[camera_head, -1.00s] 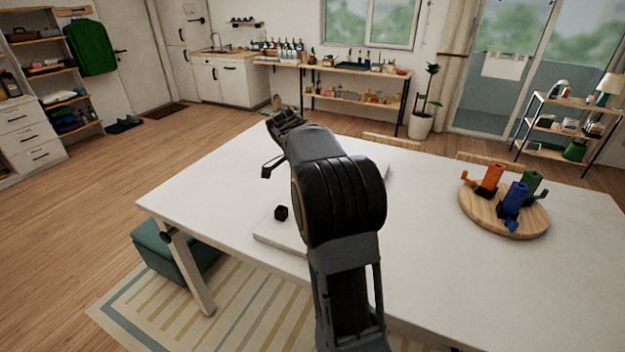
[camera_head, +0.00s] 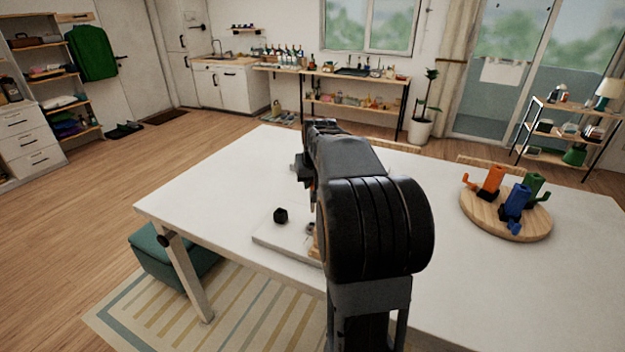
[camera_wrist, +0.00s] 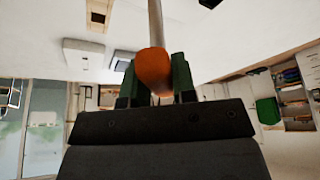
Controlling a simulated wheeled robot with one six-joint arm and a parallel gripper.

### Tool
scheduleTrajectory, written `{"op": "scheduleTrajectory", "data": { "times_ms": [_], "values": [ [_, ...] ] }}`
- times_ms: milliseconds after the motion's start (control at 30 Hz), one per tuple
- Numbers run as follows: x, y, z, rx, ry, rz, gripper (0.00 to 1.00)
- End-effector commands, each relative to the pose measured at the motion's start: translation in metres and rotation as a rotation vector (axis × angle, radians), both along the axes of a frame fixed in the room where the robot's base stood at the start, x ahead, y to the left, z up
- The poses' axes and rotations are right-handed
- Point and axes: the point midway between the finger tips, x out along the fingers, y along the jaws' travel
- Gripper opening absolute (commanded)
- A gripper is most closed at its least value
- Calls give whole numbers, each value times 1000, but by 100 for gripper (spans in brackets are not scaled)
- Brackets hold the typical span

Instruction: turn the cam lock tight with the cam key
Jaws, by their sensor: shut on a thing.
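My gripper (camera_wrist: 155,82) is shut on an orange handle with a thin pale shaft, which looks like the cam key (camera_wrist: 153,66). The shaft points away from the fingers toward the top of the wrist view. In the head view my arm hides the key and the fingers. A pale flat panel (camera_head: 275,240) lies on the table near its front left edge, partly behind my arm. A small grey part (camera_head: 310,228) shows on it beside my arm; I cannot tell whether it is the cam lock. I see no contact between key and lock.
A round wooden board (camera_head: 480,222) at the right of the white table (camera_head: 200,195) holds orange (camera_head: 490,180), blue (camera_head: 516,199) and green (camera_head: 535,183) pieces. The table's left and far parts are clear.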

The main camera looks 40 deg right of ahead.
Motion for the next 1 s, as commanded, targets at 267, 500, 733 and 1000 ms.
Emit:
{"op": "scheduleTrajectory", "data": {
  "times_ms": [267, 500, 733, 1000],
  "values": [
    [0, -2, -1, 1, 0, 353, 2],
    [0, -3, 0, 1, 0, 709, 2],
    [0, -2, -15, 0, 1, 914, 2],
    [0, -2, -32, -2, 1, 913, 2]
  ]
}}
